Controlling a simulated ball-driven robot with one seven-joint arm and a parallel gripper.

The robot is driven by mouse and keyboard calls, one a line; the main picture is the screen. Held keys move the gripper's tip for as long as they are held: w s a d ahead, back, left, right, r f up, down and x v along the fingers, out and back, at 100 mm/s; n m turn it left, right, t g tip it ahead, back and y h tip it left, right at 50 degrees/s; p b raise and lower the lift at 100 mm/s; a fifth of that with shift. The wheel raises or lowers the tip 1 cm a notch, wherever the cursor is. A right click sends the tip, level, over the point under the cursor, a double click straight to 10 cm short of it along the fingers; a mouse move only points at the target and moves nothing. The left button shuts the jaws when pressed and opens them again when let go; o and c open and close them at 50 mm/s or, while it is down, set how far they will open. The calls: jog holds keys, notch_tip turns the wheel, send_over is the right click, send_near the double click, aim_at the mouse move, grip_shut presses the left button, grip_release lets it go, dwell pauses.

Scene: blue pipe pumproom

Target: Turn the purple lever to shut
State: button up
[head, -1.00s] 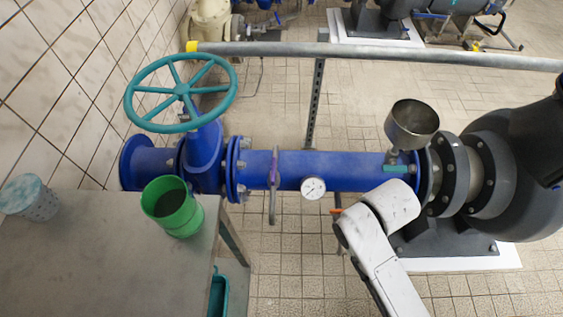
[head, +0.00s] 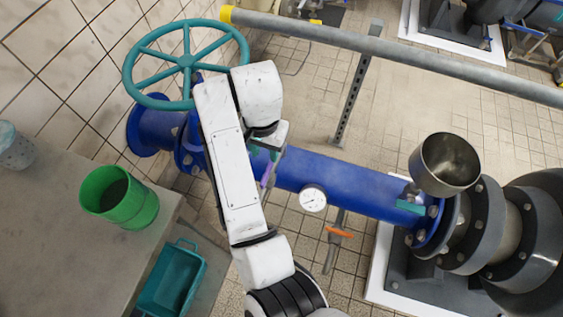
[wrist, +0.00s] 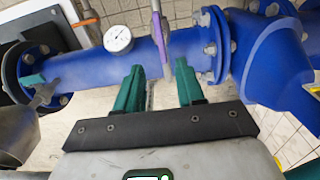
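The purple lever (head: 267,175) is on the blue pipe, left of the gauge, in the head view; my gripper and arm hide part of it. In the head view my gripper (head: 268,150) is over the pipe.
A teal handwheel (head: 186,62) stands at upper left.

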aim_at(267, 171)
notch_tip(267, 171, down, 11)
jog(key=shift+r+b, duration=0.1)
jog(key=shift+b, duration=0.5)
jog(key=shift+c, duration=0.3)
grip_shut()
